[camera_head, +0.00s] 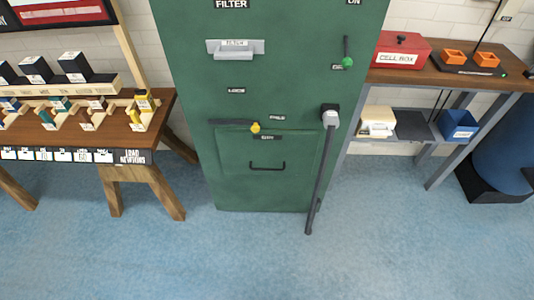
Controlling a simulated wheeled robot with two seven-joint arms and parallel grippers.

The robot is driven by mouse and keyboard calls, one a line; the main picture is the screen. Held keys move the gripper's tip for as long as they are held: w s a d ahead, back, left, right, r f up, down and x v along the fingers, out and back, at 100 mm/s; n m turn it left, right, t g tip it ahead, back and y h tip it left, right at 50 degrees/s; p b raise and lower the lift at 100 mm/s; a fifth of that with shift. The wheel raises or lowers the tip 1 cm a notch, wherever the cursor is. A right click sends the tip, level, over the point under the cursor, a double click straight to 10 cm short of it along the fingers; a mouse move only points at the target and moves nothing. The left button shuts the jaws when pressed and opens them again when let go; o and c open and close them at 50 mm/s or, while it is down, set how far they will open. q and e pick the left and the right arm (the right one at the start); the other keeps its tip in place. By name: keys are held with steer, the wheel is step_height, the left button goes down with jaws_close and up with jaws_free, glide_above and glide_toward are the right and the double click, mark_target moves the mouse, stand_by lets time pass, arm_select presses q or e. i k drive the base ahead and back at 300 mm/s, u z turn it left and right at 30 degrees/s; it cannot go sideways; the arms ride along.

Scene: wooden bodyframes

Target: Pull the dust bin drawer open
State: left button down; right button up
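A tall green cabinet (205,90) stands in the middle of the view. Low on its front is a green drawer front (290,185) with a dark bar handle (267,167) and a small label above it. The drawer front looks flush with the cabinet, so it seems shut. A dark horizontal bar with a yellow end (255,127) sits at the drawer's top edge. A long dark lever (319,185) hangs from a grey pivot at the right, slanting down past the drawer's right edge. Neither of my grippers is in view.
Blue floor (265,260) before the cabinet is clear. A wooden bench (168,115) with blocks stands left. A right bench (410,75) carries a red box (400,50) and orange trays; a blue bin (458,125) sits on its lower shelf. A white filter handle (235,50) protrudes higher up.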

mark_target(242, 151)
steer(key=i, duration=0.35)
steer(key=k, duration=1.05)
steer(key=u, duration=0.85)
steer(key=i, duration=1.2)
steer(key=z, duration=0.65)
steer(key=i, duration=0.4)
steer(key=z, duration=0.25)
